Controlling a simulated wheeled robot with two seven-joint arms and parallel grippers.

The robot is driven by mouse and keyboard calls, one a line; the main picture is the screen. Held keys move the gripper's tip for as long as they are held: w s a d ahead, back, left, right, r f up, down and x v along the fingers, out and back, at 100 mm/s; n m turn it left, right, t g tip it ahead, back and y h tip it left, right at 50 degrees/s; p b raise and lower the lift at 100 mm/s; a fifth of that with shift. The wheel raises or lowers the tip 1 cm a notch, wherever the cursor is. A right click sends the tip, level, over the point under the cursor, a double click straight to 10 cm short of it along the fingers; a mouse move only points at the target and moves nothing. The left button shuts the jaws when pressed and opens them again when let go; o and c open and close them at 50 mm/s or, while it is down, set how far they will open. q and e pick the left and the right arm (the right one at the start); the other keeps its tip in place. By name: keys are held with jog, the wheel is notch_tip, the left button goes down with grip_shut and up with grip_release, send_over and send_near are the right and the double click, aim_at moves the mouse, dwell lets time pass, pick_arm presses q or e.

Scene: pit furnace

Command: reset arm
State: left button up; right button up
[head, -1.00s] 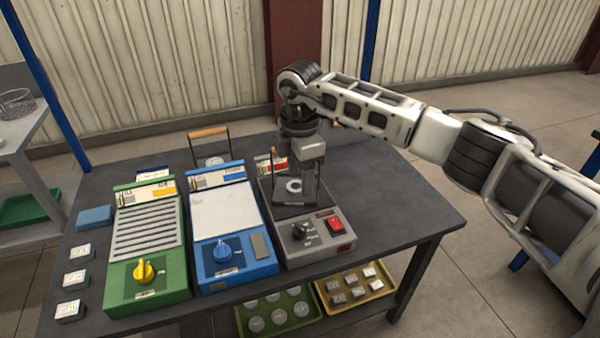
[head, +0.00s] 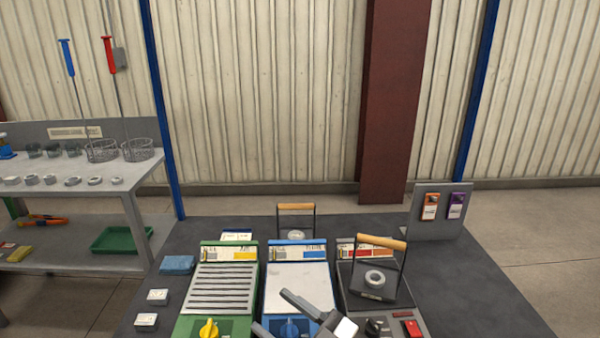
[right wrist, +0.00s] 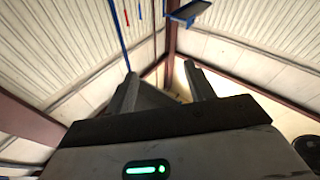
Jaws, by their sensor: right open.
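My right gripper (head: 271,311) is at the bottom of the head view, in front of the blue unit and partly cut off by the frame edge. Its two fingers are apart and nothing shows between them. In the right wrist view the same open fingers (right wrist: 161,72) point toward the wall and roof. My left gripper is not in view.
On the dark table (head: 480,290) are a green unit (head: 247,303), a blue unit (head: 314,282) and a grey unit (head: 417,318) bearing a wooden-handled carrier (head: 382,243) with a metal ring. An upright panel (head: 439,225) stands behind. A shelf (head: 100,186) with baskets is left.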

jog(key=s+d+f+m+t+h, duration=0.2)
jog(key=d+f+m+t+h, duration=0.2)
jog(key=d+f+m+h, duration=0.45)
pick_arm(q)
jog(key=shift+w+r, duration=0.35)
pick_arm(e)
jog(key=s+d+f+m+g+h, duration=0.2)
jog(key=s+d+f+g+h, duration=0.3)
jog(key=s+d+f, duration=0.4)
jog(key=s+f+h, duration=0.1)
jog(key=s+f, duration=0.1)
jog(key=s, duration=0.1)
jog(key=shift+f+g, duration=0.15)
jog(key=shift+g, duration=0.15)
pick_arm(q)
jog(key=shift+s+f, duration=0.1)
pick_arm(e)
jog(key=shift+m, duration=0.25)
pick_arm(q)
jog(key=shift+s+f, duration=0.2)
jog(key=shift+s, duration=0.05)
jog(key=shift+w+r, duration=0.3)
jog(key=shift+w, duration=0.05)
